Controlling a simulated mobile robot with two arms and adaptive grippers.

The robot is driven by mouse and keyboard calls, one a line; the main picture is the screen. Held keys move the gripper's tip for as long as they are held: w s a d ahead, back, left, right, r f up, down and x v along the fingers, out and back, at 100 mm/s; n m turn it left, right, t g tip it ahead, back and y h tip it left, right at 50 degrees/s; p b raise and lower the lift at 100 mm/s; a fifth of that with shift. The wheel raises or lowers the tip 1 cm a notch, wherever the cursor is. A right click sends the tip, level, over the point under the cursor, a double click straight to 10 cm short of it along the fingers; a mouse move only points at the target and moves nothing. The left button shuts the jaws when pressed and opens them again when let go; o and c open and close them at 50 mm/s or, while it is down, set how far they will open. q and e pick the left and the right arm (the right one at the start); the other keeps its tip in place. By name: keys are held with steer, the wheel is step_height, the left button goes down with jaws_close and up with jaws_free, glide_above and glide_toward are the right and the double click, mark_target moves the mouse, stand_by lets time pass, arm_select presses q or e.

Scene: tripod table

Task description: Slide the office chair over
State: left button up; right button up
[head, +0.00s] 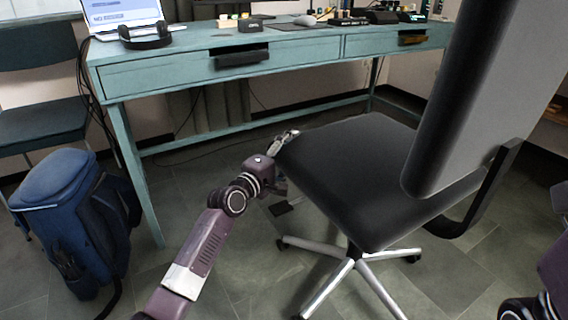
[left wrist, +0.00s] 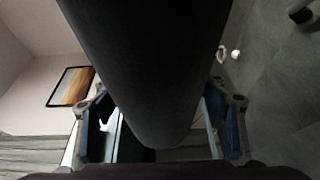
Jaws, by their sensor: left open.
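The office chair (head: 350,165) stands right of centre in the head view, with a black seat, a tall grey-black backrest (head: 480,90) and a silver star base (head: 355,275) on castors. My left gripper (head: 287,139) is at the seat's left front edge. In the left wrist view the dark seat edge (left wrist: 145,75) lies between the two spread fingers of the left gripper (left wrist: 160,135). The fingers are open; I cannot tell whether they touch the seat. Part of my right arm shows at the lower right of the head view, but its gripper is out of sight.
A teal desk (head: 160,76) stands behind the chair, with a laptop (head: 125,15), headphones (head: 146,36) and small items on it. A blue backpack (head: 75,215) and a dark chair (head: 45,95) are at the left. The tiled floor between backpack and chair base is mostly clear.

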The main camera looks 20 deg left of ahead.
arm_select(q)
steer(key=shift+x, duration=0.85)
jaws_close()
